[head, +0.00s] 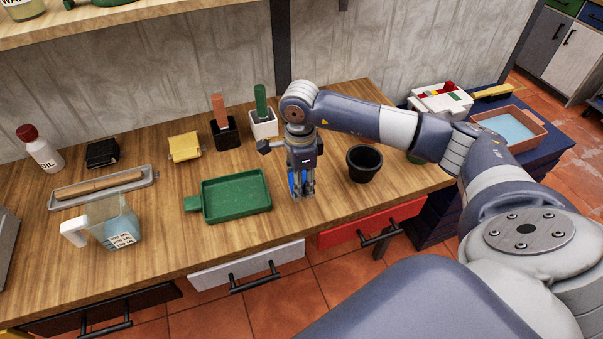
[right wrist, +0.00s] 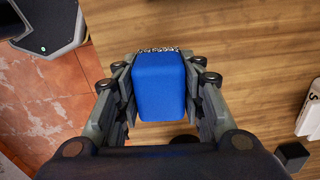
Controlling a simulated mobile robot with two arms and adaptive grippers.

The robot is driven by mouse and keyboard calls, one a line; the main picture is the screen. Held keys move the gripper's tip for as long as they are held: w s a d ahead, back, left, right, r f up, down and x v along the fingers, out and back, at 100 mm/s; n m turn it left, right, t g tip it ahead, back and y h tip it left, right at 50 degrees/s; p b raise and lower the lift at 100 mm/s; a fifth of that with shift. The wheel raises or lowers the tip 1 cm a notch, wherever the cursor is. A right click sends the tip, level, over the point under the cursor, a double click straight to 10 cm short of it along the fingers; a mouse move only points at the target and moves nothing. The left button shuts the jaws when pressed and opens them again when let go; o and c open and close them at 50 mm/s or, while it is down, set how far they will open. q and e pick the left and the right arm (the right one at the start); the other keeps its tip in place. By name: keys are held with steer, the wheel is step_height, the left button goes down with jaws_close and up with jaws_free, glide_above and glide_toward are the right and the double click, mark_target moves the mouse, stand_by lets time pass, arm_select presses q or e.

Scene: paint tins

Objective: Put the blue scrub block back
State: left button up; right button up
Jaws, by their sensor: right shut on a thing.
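The blue scrub block (right wrist: 160,85) is between the two fingers of my right gripper (right wrist: 160,100) in the right wrist view, with a thin silvery, scrubby edge at its far end. In the head view, my right gripper (head: 302,192) points down over the wooden worktop, between the green tray and a black pot. Only a strip of the blue block (head: 293,183) shows there, behind the fingers. I cannot tell whether the block touches the worktop. My left gripper is not in view.
The green tray (head: 235,215) lies left of my gripper; the black pot (head: 364,164) stands right of it. Behind are a black holder (head: 224,134) and a white holder (head: 263,129) with handled tools. A measuring jug (head: 112,222) stands far left. The worktop's front edge is close.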

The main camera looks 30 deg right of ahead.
steer(key=w+d, duration=0.2)
steer(key=w, duration=0.1)
steer(key=shift+f, duration=0.15)
steer(key=shift+w+d+f+p, duration=0.25)
steer(key=shift+f+p, duration=0.1)
steer(key=shift+f, duration=0.25)
steer(key=shift+w+d+f+p, duration=0.2)
steer(key=shift+f+p, duration=0.1)
steer(key=shift+f, duration=0.75)
steer(key=shift+f, duration=0.1)
steer(key=shift+f, duration=0.15)
steer(key=o, duration=1.1)
